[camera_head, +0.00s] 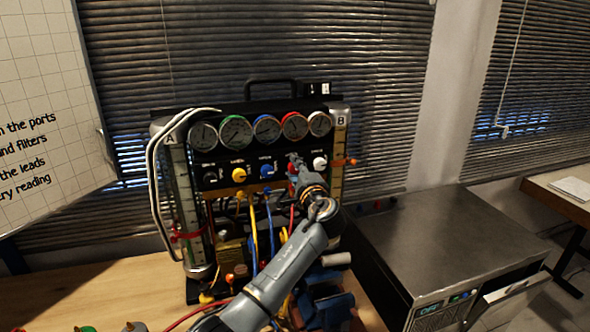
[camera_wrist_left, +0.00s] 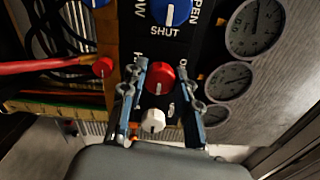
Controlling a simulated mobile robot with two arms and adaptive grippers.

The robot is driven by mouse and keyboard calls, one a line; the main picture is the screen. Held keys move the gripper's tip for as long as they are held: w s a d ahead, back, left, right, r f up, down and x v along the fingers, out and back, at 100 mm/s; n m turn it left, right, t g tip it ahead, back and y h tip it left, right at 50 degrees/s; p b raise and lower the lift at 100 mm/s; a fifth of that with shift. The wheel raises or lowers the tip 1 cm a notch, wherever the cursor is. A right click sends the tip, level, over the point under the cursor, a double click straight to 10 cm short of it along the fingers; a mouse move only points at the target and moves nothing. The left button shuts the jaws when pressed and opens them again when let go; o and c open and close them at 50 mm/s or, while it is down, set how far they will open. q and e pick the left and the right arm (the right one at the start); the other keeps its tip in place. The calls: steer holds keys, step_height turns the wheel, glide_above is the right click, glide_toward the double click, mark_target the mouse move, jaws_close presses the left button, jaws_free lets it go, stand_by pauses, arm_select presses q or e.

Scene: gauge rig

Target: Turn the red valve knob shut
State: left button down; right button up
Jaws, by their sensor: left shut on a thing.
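The red valve knob (camera_wrist_left: 160,78) sits on the black panel of the gauge rig, its white pointer mark showing in the left wrist view. In the head view only a bit of its red (camera_head: 292,168) shows behind my gripper. My left gripper (camera_wrist_left: 163,84) has one finger on each side of the knob and is shut on it. In the head view my left gripper (camera_head: 297,164) reaches the panel from the front. The right gripper is not in view.
The white knob (camera_head: 320,162) is close beside the red one; the blue knob (camera_head: 266,171) is on its other side. Gauges (camera_head: 236,132) line the panel above. Coloured leads (camera_head: 254,230) hang below, near my arm. A grey cabinet (camera_head: 440,240) stands to the right.

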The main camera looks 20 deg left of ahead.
arm_select(q)
steer(key=c, duration=1)
jaws_free()
steer(key=v, duration=1.2)
